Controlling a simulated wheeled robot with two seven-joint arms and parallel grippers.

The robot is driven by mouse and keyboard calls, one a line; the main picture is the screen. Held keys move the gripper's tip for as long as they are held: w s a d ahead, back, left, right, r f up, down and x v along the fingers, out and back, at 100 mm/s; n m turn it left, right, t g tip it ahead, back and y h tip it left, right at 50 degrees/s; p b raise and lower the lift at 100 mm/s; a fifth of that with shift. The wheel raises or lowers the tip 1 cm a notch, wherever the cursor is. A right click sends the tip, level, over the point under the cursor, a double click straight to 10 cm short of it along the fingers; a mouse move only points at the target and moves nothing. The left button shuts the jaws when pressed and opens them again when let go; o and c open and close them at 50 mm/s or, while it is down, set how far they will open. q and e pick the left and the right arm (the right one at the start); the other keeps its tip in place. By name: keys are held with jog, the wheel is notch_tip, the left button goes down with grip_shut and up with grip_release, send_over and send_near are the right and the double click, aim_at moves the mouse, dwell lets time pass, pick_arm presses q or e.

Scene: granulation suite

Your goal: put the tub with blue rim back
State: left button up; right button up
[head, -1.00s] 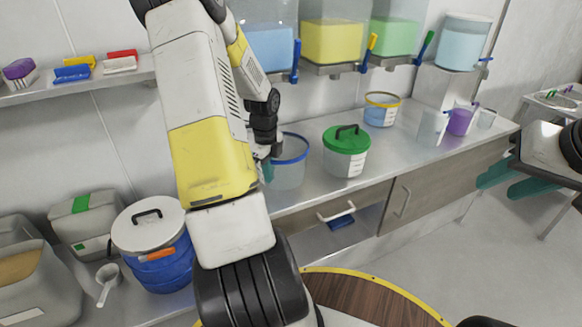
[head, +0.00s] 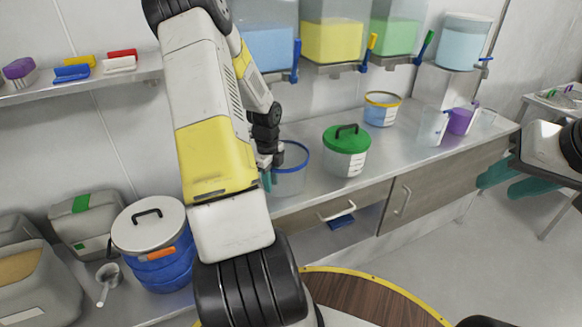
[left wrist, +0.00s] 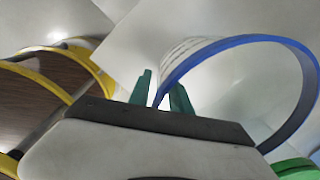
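The clear tub with the blue rim (head: 290,180) is at the front edge of the counter, left of the green-lidded tub. In the left wrist view its blue rim (left wrist: 235,43) curves up and right from between my left gripper's (left wrist: 160,95) teal fingers. My left gripper (head: 268,172) is shut on the left side of this tub's rim and wall, partly hidden by my arm. I cannot tell whether the tub's base touches the counter. My right gripper (head: 512,181) is open and empty, off the counter's right front.
The green-lidded tub (head: 346,160) stands close to the right, with a yellow-rimmed tub (head: 381,112) behind it. Dispensers (head: 332,40) with scoops hang above. A blue drum (head: 160,262) is at lower left. A drawer (head: 325,222) below stands open.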

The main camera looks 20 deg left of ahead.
pick_arm(q)
notch_tip(320, 180, up, 12)
jog(key=s+d+r+n+t, duration=0.1)
jog(key=s+d+r+n, duration=0.25)
jog(key=d+r, duration=0.3)
jog(key=s+d+r+n+t, duration=0.1)
jog(key=s+d+r+n, duration=0.2)
jog(key=d+r+n, duration=0.3)
jog(key=s+d+r+n+t+h, duration=0.2)
jog(key=s+d+r+n, duration=0.4)
jog(key=s, duration=0.5)
jog(key=d+n+t, duration=0.1)
jog(key=d+n, duration=0.1)
jog(key=d, duration=0.1)
jog(key=shift+s+d+r+n+t, duration=0.2)
jog(key=shift+s+d+n+t, duration=0.1)
jog(key=shift+d+n, duration=0.1)
